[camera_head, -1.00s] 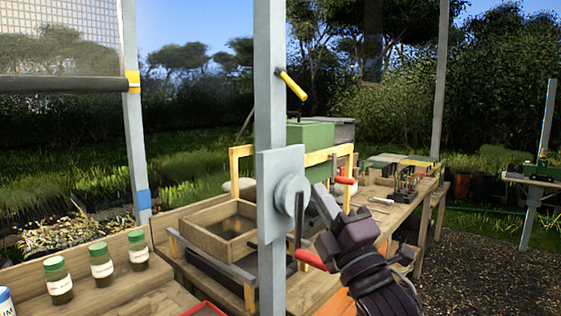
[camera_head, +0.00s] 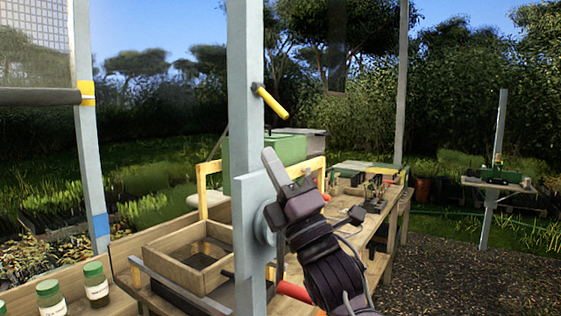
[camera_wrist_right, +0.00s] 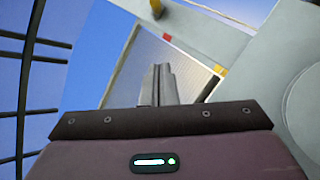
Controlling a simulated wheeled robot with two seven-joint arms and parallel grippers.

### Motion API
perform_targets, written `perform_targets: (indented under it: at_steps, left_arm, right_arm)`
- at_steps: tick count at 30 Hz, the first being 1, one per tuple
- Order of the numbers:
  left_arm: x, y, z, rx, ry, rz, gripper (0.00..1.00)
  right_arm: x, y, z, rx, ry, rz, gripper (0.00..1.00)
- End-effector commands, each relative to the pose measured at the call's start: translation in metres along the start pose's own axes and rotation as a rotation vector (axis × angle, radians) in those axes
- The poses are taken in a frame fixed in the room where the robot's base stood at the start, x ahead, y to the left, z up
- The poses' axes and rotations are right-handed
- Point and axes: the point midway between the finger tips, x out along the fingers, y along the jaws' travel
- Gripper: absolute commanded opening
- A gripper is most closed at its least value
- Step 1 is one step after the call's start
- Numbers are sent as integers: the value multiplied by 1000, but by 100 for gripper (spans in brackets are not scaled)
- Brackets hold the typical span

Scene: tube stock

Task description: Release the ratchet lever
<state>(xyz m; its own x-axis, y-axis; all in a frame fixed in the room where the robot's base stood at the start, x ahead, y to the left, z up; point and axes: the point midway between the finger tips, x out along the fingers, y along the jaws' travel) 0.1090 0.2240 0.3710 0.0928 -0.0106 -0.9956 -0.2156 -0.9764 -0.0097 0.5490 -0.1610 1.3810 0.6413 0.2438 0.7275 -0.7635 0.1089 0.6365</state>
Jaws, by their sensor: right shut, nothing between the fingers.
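A yellow lever (camera_head: 272,104) sticks out from the grey post (camera_head: 245,60), angled down to the right from a dark pivot. A small yellow-brown piece at the top of the right wrist view (camera_wrist_right: 156,9) looks like this lever. My right gripper (camera_head: 271,156) points up in front of the post, just below the lever and apart from it. Its fingers are shut and empty, and in the wrist view (camera_wrist_right: 163,75) they stand together. A round grey drum (camera_head: 264,225) on the post's plate is partly hidden behind my gripper. My left gripper is not in view.
A red crank handle (camera_head: 294,291) sits low beside my right arm, partly hidden. A wooden tray (camera_head: 190,276) and lidded jars (camera_head: 96,286) stand on the benches at left. Open air surrounds the lever on its right.

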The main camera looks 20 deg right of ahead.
Motion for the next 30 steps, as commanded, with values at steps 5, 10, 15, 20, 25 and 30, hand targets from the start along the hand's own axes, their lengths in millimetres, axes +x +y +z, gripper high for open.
perform_targets:
  at_steps: [5,10,15,20,25,30]
  left_arm:
    - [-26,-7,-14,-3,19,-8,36]
    - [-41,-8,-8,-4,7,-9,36]
    - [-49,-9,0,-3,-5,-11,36]
    - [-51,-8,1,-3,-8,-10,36]
    - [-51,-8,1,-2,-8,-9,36]
    - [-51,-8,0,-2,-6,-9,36]
  right_arm:
    - [46,5,1,2,0,1,0]
    - [68,3,12,-3,-2,-2,0]
    - [71,1,31,-2,0,-2,0]
    - [71,0,38,0,1,-1,0]
    - [70,0,39,0,1,0,0]
    - [70,0,39,0,1,-1,0]
